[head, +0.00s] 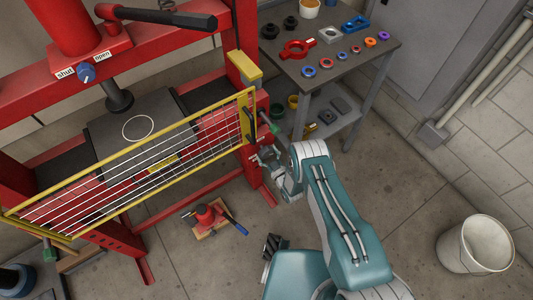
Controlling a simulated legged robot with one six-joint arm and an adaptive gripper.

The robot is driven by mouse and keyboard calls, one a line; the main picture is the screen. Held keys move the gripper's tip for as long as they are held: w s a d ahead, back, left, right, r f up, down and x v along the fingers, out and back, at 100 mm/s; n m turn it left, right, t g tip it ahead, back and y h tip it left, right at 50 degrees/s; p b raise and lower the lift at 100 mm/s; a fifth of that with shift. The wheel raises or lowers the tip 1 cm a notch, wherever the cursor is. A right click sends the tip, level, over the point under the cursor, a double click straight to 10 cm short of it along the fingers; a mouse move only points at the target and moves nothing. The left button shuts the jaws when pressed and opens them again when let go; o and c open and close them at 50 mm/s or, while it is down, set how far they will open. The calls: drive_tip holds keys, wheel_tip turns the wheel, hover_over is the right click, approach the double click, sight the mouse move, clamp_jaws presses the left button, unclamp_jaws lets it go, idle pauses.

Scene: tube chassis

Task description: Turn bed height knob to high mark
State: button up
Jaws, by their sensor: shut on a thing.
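My gripper (262,158) is at the lower right post of the red press (236,110), just right of the yellow guard's end. It is shut on a small part on that post, at the place of the bed height knob. The knob is too small and too covered by my fingers to make out, and its high mark cannot be read. The press bed (130,128) is a dark plate with a white circle, behind the guard.
The yellow barred guard (150,165) crosses the press front. A blue knob (86,73) sits between "shut" and "open" labels. A grey table (340,50) with rings stands behind right. A red jack (207,215) lies on the floor; a white bucket (474,245) stands right.

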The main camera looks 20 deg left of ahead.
drive_tip(key=shift+m, duration=0.4)
drive_tip(key=m, duration=0.5)
drive_tip(key=shift+m+g, duration=0.3)
drive_tip(key=m, duration=0.5)
drive_tip(key=shift+w, duration=0.1)
drive_tip(key=m+g, duration=0.1)
drive_tip(key=m, duration=0.5)
drive_tip(key=shift+d, duration=0.15)
drive_tip(key=m, duration=0.4)
drive_tip(key=shift+f+y, duration=0.15)
drive_tip(key=shift+y, duration=0.15)
drive_tip(key=shift+m, duration=0.5)
drive_tip(key=shift+f+g, duration=0.1)
drive_tip(key=shift+g, duration=0.2)
drive_tip(key=o, duration=0.8)
